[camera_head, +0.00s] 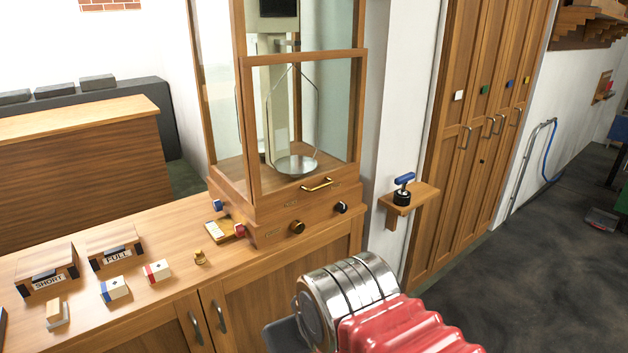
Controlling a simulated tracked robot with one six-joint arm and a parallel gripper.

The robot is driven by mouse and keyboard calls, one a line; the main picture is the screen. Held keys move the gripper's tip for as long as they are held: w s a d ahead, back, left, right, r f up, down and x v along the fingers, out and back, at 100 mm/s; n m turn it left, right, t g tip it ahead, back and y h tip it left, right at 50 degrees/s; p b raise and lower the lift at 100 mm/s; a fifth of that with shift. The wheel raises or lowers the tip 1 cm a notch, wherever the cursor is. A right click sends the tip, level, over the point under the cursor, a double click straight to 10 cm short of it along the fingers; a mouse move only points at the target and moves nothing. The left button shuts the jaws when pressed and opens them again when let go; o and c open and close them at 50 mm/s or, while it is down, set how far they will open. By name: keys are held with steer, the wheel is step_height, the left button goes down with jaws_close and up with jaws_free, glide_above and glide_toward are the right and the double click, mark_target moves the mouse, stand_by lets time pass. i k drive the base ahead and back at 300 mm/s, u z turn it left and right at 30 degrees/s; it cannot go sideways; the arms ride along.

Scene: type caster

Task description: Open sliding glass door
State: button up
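A wooden balance case with glass panes stands on the wooden counter (180,232). Its front glass door (335,110) has a wooden frame, and a brass handle (317,185) sits low on the front. The door appears to be down, with its lower edge at the case's base. Behind the glass hangs a metal scale pan (296,165). The top of the case is cut off by the picture edge. My arm, silver and red, shows at the bottom, below and right of the case, apart from the handle. No gripper fingertips show.
Knobs (297,227) line the case base. Boxes marked SHORT (48,281) and FULL (117,256) and small blocks sit on the counter. A small shelf (411,197) with a blue-handled stamp juts from the wall at right. Dark floor (490,290) is open at right.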

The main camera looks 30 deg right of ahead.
mark_target(246, 63)
steer(key=i, duration=0.25)
steer(key=u, duration=3.45)
steer(key=k, duration=0.7)
steer(key=u, duration=0.1)
